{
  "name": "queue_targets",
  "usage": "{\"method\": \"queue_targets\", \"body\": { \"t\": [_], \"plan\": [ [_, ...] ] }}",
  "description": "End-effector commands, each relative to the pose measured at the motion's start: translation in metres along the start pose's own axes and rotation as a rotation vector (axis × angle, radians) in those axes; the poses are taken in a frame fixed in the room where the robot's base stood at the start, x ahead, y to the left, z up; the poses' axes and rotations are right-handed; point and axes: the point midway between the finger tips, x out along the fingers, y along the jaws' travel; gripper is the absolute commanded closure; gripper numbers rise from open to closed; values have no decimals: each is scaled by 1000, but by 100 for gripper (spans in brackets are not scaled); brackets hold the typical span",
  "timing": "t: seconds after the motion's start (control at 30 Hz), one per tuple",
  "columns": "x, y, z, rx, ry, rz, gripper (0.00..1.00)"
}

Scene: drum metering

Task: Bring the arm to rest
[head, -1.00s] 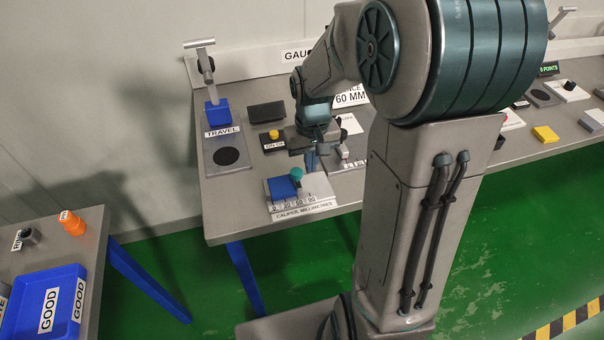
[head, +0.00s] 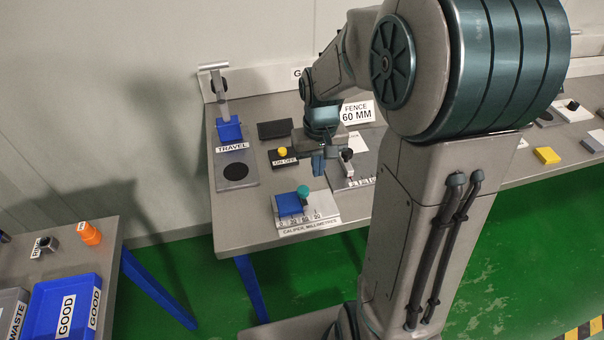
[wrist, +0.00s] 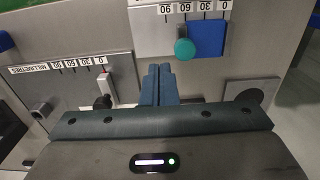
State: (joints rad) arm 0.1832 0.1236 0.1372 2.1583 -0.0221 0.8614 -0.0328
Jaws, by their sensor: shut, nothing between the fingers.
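My gripper (head: 318,165) hangs from my arm above the grey bench, between the caliper and the fence gauge. In the wrist view its two dark blue fingers (wrist: 159,86) are together with nothing between them. The caliper (head: 305,212), with a blue slider and a teal knob (head: 304,191), lies on the bench in front of the gripper, apart from it. The teal knob also shows in the wrist view (wrist: 184,49), beyond the fingertips. The fence gauge (head: 362,165) with its scale is just right of the gripper. My arm covers part of the bench.
The travel stand (head: 229,130) with a blue block and black disc is at the back left. A yellow button box (head: 283,158) stands behind the caliper. A side table holds a blue GOOD bin (head: 62,300) and an orange piece (head: 90,234). Green floor lies between the tables.

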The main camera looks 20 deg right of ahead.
Motion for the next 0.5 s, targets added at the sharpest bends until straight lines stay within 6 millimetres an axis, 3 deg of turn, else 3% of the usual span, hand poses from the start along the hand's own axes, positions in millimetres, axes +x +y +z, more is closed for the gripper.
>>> {"method": "queue_targets", "body": {
  "t": [0.27,0.5],
  "plan": [
    [-5,-1,4,-1,10,3,100],
    [-40,-8,43,-2,86,22,100]
  ]
}}
